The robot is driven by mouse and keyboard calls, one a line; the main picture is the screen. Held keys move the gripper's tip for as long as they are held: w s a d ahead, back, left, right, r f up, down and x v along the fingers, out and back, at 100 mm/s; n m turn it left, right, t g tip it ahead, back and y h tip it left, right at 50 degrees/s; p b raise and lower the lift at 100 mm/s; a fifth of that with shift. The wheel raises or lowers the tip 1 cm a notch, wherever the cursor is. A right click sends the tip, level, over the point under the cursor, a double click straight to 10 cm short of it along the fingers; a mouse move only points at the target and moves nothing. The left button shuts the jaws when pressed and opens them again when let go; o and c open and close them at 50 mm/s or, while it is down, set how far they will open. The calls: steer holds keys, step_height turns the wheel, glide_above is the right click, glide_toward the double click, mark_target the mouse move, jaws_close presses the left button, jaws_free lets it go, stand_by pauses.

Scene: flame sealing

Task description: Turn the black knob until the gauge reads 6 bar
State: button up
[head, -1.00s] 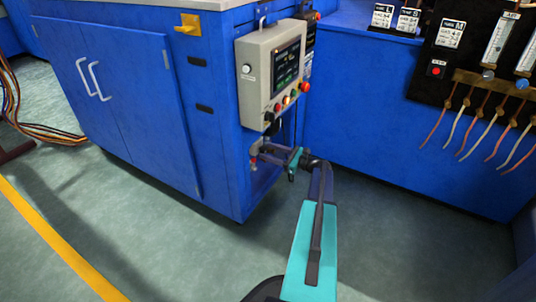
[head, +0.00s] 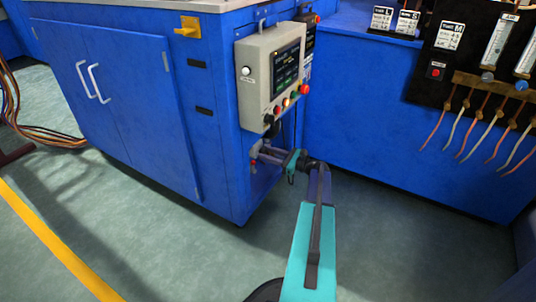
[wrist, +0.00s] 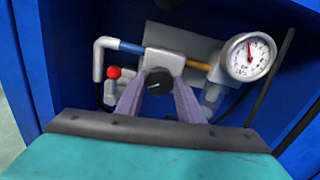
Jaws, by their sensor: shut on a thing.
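The black knob (wrist: 159,80) is a small round knob with a pale mark, on the front of a grey valve block (wrist: 162,59) in the wrist view. My gripper (wrist: 160,76) is shut on the knob, one grey finger on each side. In the head view my gripper (head: 268,155) reaches into the recess under the control box, where the knob is hidden. The round white gauge (wrist: 249,57) sits right of the valve in the wrist view. Its needle points nearly straight up, slightly left. The numbers are too small to read.
A red-topped fitting (wrist: 114,72) stands left of the knob, by a bent grey pipe (wrist: 99,60). The control box (head: 272,78) hangs just above my gripper. The blue cabinet (head: 130,110) is at the left. The floor (head: 400,235) to the right is clear.

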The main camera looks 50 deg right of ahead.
steer(key=n+p, duration=0.1)
steer(key=n, duration=0.2)
steer(key=shift+n, duration=0.3)
steer(key=n, duration=0.4)
steer(key=shift+a+g+h, duration=0.1)
steer(key=shift+g+h, duration=0.2)
steer(key=n+b, duration=0.1)
steer(key=n, duration=0.3)
steer(key=shift+f+b, duration=0.1)
steer(key=shift+b, duration=0.25)
steer(key=shift+n+h+b, duration=0.4)
steer(key=shift+n+b, duration=0.35)
steer(key=shift+n, duration=0.85)
steer(key=o, duration=1.1)
